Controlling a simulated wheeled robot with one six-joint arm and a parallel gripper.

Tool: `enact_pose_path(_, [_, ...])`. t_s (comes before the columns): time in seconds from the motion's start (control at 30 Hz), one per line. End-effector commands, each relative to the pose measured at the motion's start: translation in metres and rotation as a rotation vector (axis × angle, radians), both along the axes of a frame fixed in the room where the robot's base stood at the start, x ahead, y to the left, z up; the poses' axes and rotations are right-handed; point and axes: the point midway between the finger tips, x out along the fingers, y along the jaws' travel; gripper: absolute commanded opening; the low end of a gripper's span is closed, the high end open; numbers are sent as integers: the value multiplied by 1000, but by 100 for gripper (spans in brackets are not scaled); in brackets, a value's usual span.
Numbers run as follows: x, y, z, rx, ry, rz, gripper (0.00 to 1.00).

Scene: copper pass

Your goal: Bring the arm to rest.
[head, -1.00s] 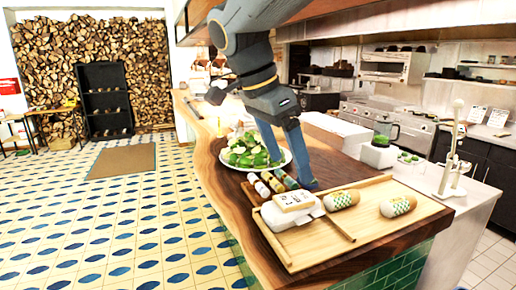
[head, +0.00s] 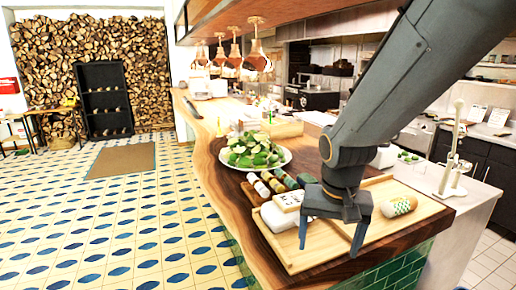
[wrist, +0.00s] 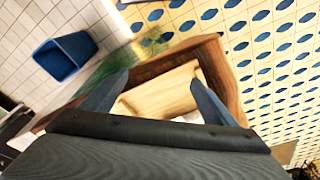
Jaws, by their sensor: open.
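My gripper (head: 331,243) hangs from my arm at the front of the head view, fingers pointing down over the light wooden tray (head: 294,262). The fingers are spread apart with nothing between them. In the wrist view my gripper (wrist: 157,92) also shows open, with part of the tray (wrist: 160,96) beyond its fingers. A wrapped roll (head: 399,206) lies on the tray right of my gripper. A white container (head: 277,218) with a card-like item (head: 288,200) sits on the left, partly hidden by my gripper.
The wooden counter (head: 213,158) holds a plate of green and pale pieces (head: 255,155) and several small rolls (head: 270,181). Copper lamps (head: 258,62) hang above its far part. A white stand (head: 451,170) is at right. A blue bin (wrist: 62,58) stands on the floor. The tiled floor (head: 100,230) at left is open.

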Motion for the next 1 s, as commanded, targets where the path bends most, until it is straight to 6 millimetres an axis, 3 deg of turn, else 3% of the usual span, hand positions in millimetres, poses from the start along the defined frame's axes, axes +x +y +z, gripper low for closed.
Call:
enact_pose_path(0.3, [-30, -40, -47, -15, -63, 238, 81])
enact_pose_path(0.8, [-28, -36, -146, -1, 49, 246, 81])
enact_pose_path(1.0, [-30, -36, -161, 2, 75, 246, 81])
